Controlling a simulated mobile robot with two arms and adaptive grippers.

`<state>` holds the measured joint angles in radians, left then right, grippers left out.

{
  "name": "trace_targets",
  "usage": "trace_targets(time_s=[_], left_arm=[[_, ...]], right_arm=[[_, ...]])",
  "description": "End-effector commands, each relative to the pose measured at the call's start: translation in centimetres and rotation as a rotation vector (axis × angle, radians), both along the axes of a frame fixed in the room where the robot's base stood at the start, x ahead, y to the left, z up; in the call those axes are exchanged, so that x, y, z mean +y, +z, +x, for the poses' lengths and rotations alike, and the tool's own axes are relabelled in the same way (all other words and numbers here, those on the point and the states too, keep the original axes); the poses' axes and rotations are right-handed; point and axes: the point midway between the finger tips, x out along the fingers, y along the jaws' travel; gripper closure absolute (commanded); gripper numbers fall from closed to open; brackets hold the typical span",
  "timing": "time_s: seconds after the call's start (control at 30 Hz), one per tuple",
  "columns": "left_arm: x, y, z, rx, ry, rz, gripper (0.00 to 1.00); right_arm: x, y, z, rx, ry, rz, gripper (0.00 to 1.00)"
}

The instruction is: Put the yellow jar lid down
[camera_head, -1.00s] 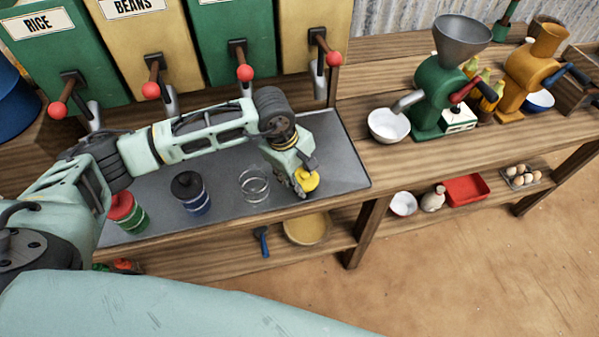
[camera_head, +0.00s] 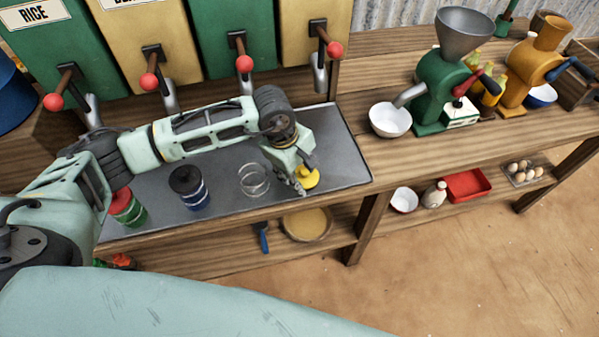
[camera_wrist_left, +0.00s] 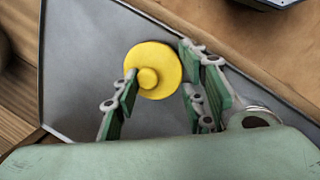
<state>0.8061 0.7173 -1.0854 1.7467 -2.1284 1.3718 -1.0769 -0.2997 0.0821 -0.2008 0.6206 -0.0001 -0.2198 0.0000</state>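The yellow jar lid (camera_head: 309,180) lies flat, knob up, on the grey metal sheet near its right end. In the left wrist view the lid (camera_wrist_left: 165,84) shows as a round disc with a small raised knob. My left gripper (camera_head: 301,184) is low beside and over the lid. An open clear glass jar (camera_head: 254,181) stands left of the lid. My right gripper is not in view.
Dispensers with red-knobbed levers stand behind. A white bowl (camera_head: 390,120) and a green grinder (camera_head: 440,90) are on the counter to the right.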

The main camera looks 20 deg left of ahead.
Motion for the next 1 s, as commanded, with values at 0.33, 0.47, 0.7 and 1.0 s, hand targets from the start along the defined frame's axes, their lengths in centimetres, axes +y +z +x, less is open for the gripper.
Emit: trace_targets(time_s=[0.33, 0.47, 0.7, 1.0], left_arm=[[0.0, -0.2, -0.2, 0.006, -0.001, 0.002, 0.44], [0.0, -0.2, -0.2, 0.006, -0.001, 0.002, 0.44], [0.0, 1.5, -0.1, 0.004, 0.001, 0.001, 0.44], [1.2, 7.5, -0.9, -0.004, -0.001, 0.002, 0.44]], right_arm=[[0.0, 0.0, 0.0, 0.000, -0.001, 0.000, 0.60], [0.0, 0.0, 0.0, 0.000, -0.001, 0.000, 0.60], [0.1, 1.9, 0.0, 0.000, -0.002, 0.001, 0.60], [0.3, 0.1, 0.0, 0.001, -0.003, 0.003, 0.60]])
